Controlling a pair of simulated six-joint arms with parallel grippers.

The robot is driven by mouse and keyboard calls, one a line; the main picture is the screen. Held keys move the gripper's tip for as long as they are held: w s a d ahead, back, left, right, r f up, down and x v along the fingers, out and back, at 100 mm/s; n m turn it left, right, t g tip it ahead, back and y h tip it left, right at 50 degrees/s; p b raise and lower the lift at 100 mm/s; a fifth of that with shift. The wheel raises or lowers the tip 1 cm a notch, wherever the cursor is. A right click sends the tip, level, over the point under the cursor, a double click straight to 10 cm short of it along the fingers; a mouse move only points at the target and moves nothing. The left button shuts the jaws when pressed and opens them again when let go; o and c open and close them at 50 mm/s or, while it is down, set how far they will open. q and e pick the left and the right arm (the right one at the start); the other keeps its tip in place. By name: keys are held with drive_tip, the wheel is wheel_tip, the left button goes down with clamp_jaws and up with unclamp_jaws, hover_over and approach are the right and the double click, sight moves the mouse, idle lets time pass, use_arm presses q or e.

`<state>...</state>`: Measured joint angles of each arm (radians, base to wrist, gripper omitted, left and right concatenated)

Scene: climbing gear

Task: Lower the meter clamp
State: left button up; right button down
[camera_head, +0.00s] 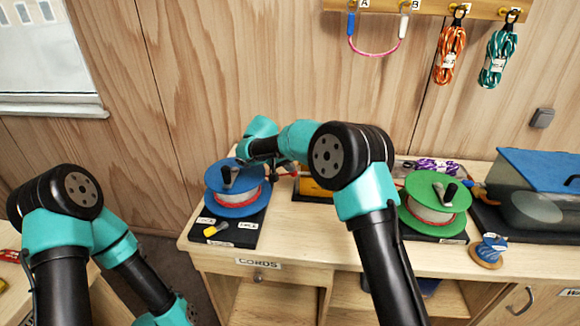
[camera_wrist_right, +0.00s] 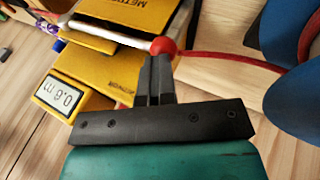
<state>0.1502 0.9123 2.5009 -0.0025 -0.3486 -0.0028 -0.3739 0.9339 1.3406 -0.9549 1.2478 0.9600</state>
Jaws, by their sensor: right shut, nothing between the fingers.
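The yellow meter (camera_head: 316,188) stands on the bench between the two reels, partly hidden behind my right arm. In the right wrist view its yellow body (camera_wrist_right: 98,72) shows a display (camera_wrist_right: 62,97) reading about 0.6 m. A pale metal clamp lever (camera_wrist_right: 110,34) crosses over it and ends in a red ball knob (camera_wrist_right: 163,46). My right gripper (camera_wrist_right: 156,62) is shut and empty, its fingertips right at the knob; whether they touch it I cannot tell. In the head view the right gripper (camera_head: 284,163) is small and partly hidden. My left gripper is out of view.
A blue reel (camera_head: 225,205) stands left of the meter and a green reel (camera_head: 452,226) right of it. A red cord (camera_wrist_right: 225,60) runs beside the knob. A blue-lidded tank (camera_head: 535,168) stands farther right. Cord bundles (camera_head: 448,55) hang on the wall rack.

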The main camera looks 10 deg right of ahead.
drive_tip(key=shift+f, duration=0.35)
drive_tip(key=shift+r, duration=0.5)
drive_tip(key=d+r+v, duration=0.1)
drive_tip(key=v, duration=1.2)
drive_tip(key=shift+w+d+r, duration=0.2)
drive_tip(key=shift+w+d, duration=0.05)
drive_tip(key=shift+d, duration=0.1)
